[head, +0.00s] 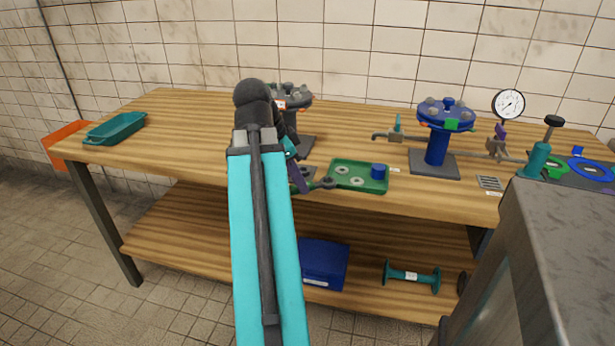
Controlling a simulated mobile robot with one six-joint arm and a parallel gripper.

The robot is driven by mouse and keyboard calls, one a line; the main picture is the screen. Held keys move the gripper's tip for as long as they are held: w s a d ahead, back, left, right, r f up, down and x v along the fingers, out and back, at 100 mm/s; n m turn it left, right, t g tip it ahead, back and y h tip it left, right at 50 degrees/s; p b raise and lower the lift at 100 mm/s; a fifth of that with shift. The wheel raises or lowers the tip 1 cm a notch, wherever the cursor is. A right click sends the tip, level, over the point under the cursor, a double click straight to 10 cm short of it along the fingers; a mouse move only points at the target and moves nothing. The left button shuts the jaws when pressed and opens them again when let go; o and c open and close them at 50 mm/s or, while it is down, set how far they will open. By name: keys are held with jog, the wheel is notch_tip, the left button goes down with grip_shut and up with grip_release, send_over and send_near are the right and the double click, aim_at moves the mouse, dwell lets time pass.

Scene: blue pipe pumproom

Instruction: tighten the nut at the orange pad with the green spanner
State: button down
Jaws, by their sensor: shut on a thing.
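My gripper (293,164) is partly hidden behind my arm, low over the bench in front of the grey flange stand. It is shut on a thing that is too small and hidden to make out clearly. A dark purple piece (299,180) shows at its tip, and I cannot tell whether it is a finger or the held thing. I cannot pick out a green spanner. A blue flange (435,113) on a second stand bears a green pad (452,124).
Dark ring-ended shapes (318,183) lie beside a green tray (378,186) holding pale rings and a blue cup (378,171). A teal tray (115,129) is at the left. A gauge (508,104) and pipework stand right. A grey cabinet (560,250) blocks the near right.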

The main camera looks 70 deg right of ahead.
jog(key=w+a+f+n+t+h, duration=0.15)
jog(key=w+a+n, duration=0.35)
jog(key=w+a, duration=0.65)
jog(key=w+a+n+t, duration=0.2)
jog(key=w+a+n, duration=0.4)
jog(key=w, duration=1.1)
jog(key=w+a+n+t+y, duration=0.1)
jog(key=w+a+n, duration=0.4)
jog(key=a, duration=0.5)
jog(key=w+a+n+t+y, duration=0.2)
jog(key=w+a+n, duration=0.4)
jog(key=a, duration=0.4)
jog(key=w+a+n+t+y, duration=0.1)
jog(key=w+a+n, duration=0.4)
jog(key=a, duration=0.5)
jog(key=shift+w+n+y, duration=0.3)
jog(key=shift+w+y, duration=0.05)
jog(key=shift+w, duration=0.3)
jog(key=shift+f+t, duration=0.1)
jog(key=shift+t, duration=0.15)
jog(key=shift+d, duration=0.1)
